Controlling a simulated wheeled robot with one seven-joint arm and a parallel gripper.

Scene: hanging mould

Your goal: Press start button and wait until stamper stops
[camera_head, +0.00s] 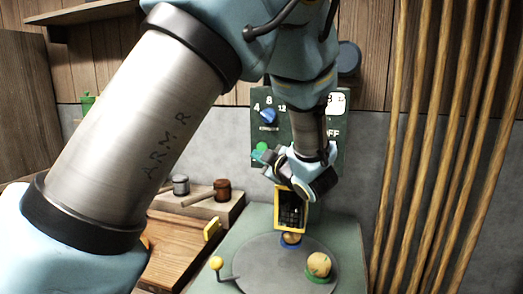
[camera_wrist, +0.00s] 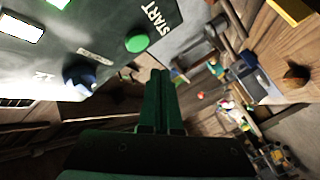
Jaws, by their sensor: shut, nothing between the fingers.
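The dark green control panel (camera_head: 290,98) stands upright behind my arm. In the wrist view the round green button (camera_wrist: 136,43) sits beside the word START (camera_wrist: 160,18). My gripper (camera_wrist: 160,75) is shut and empty, with its dark green fingertips below and to the right of the button in that picture, apart from it. In the head view the green button (camera_head: 262,147) shows just left of my wrist, which hides part of the panel. A yellow-framed dark block (camera_head: 291,211), perhaps the stamper, is below my wrist, over the far side of the round grey plate (camera_head: 265,268).
A blue knob (camera_head: 268,117) is on the panel above the button. The plate carries a tan ball on a green base (camera_head: 319,265) and one on a blue base (camera_head: 291,238). Wooden poles (camera_head: 440,130) stand at the right. A bench (camera_head: 175,245) with tools is at left.

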